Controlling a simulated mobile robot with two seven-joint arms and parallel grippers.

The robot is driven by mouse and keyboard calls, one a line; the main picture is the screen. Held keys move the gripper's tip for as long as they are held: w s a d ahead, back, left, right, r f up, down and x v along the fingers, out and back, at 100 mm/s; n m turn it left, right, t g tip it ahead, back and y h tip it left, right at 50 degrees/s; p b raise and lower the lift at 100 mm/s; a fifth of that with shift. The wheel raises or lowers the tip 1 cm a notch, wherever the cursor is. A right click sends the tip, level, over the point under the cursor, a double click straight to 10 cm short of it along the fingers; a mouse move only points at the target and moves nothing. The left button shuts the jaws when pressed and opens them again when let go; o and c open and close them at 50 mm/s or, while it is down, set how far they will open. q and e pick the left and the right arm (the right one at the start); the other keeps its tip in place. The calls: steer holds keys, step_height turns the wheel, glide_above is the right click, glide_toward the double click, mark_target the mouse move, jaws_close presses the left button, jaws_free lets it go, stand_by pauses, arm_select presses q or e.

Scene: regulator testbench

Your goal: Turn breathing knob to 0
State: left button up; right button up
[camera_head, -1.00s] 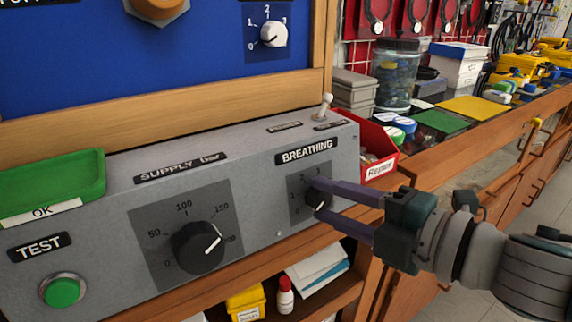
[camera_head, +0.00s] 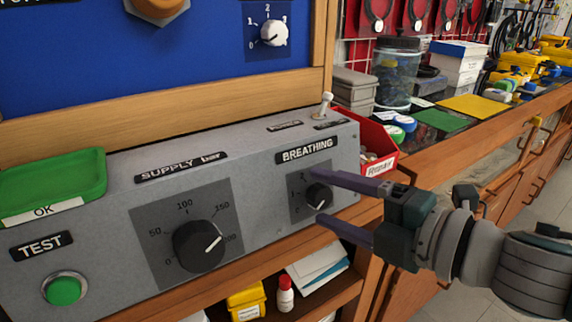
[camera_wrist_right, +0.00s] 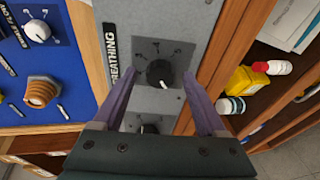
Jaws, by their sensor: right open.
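The breathing knob (camera_head: 319,197) is a small black dial on a dark scale plate, under the BREATHING label (camera_head: 307,150) on the grey test panel. Its white pointer mark aims down toward the lower right in the head view; I cannot read its exact value. The knob also shows in the right wrist view (camera_wrist_right: 160,73), between the two fingers. My right gripper (camera_head: 316,196) is open, one purple finger above the knob and one below, with visible gaps to it. It also shows in the wrist view (camera_wrist_right: 158,76). My left gripper is out of view.
The larger supply knob (camera_head: 199,245) is left of the breathing knob. A green test button (camera_head: 64,290) and green tray (camera_head: 52,182) are farther left. A toggle switch (camera_head: 325,105) stands on top of the panel. A red bin (camera_head: 378,140) stands beside its right end.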

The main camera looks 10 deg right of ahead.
steer(key=v, duration=1)
steer(key=shift+p, duration=0.35)
